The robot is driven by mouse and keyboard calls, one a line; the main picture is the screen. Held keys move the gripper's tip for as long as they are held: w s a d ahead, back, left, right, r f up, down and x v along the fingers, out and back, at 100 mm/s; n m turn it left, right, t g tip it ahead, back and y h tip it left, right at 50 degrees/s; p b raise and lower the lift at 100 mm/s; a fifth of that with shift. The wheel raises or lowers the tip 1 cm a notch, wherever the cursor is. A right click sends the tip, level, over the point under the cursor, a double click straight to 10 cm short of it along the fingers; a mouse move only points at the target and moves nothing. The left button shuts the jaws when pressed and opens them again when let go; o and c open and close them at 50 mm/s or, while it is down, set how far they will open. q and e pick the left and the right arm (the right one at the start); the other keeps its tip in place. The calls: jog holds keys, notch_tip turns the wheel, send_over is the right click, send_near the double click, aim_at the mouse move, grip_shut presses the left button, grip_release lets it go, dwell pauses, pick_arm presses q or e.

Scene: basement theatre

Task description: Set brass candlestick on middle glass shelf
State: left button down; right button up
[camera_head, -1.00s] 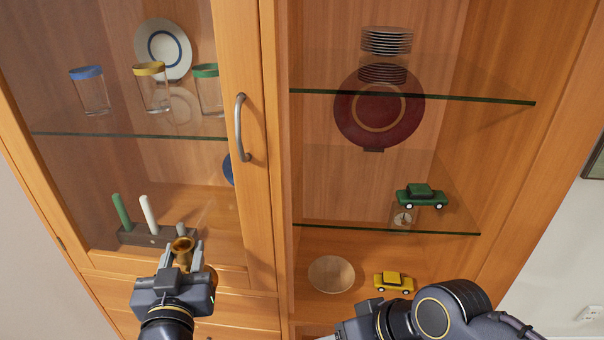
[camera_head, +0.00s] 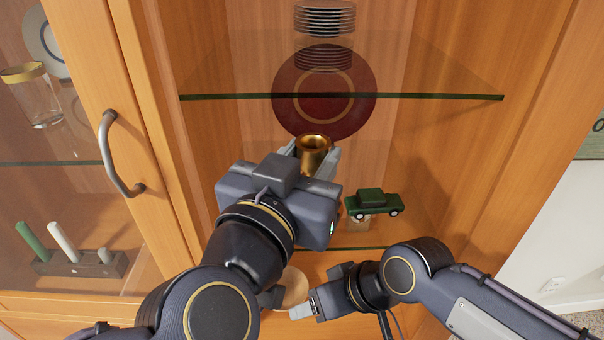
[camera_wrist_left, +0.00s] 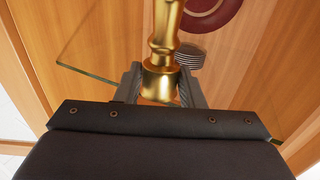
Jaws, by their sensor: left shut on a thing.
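The brass candlestick (camera_head: 313,148) is in my left gripper (camera_head: 314,158), which is shut on it in front of the open cabinet bay. In the left wrist view the candlestick (camera_wrist_left: 165,35) stands between the two fingers (camera_wrist_left: 160,85). Two glass shelves show in the bay: an upper one (camera_head: 420,97) and a lower one (camera_head: 385,247). The candlestick appears between their front edges; I cannot tell whether it is past the lower edge. My left arm hides the lower shelf's left part. My right gripper (camera_head: 303,310) is low in front of the bay; its jaw opening is unclear.
A green toy car (camera_head: 373,204) sits on the lower shelf, right of my left gripper. A dark red plate (camera_head: 345,115) stands behind. Stacked plates (camera_head: 325,20) are on the upper shelf. A glazed door with a handle (camera_head: 108,155) is at left.

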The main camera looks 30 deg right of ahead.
pick_arm(q)
jog(key=shift+w+d+f+b, duration=0.55)
jog(key=shift+w+f+b, duration=1.15)
jog(key=shift+w+f, duration=0.35)
jog(key=shift+w+d+f+b, duration=0.55)
jog(key=shift+w+f+b, duration=1.15)
jog(key=shift+w+f, duration=0.3)
jog(key=shift+w+d+f+b, duration=0.55)
jog(key=shift+w+f+b, duration=1.15)
jog(key=shift+w+f, duration=0.35)
jog(key=shift+f, duration=0.2)
jog(key=c, duration=0.9)
grip_release()
jog(key=shift+c, duration=0.2)
